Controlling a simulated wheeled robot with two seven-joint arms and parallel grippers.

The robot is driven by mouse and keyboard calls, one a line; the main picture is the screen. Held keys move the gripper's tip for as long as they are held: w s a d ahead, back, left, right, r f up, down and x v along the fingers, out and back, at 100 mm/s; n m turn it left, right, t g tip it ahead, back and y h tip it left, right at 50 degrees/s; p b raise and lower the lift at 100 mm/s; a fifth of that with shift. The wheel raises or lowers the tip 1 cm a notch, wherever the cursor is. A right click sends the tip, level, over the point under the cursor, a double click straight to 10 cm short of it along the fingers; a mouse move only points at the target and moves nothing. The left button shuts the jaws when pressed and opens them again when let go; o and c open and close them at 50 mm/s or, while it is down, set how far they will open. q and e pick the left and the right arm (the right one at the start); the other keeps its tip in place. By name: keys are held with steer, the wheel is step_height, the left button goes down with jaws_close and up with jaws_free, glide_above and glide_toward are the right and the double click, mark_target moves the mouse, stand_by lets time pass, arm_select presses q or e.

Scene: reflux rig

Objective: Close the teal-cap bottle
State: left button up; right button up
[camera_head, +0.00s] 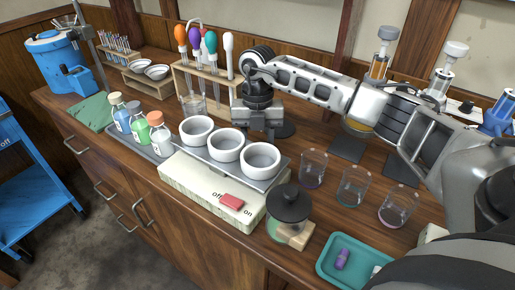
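Three small bottles stand in a grey tray at the left of the bench. One (120,116) has a tan cap and a blue label. The middle one (138,128) is green, with a blue-green cap (133,106) that appears to sit on its neck; whether it is tight I cannot tell. The third (160,138) has an orange cap. My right gripper (258,132) points down behind the white bowls, well to the right of the bottles. Its fingertips are too small and partly hidden to judge. My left gripper is out of view.
White bowls (227,146) stand on a heating plate (205,190) with a red switch. A dropper rack (190,75) stands behind. A dark-lidded jar (289,204), glass beakers (352,187) and a teal tray (325,262) are at the right. A green mat (90,112) lies left of the bottles.

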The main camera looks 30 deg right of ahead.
steer(key=c, duration=0.8)
steer(key=shift+r, duration=0.1)
step_height(320, 180, up, 10)
steer(key=shift+b, duration=0.3)
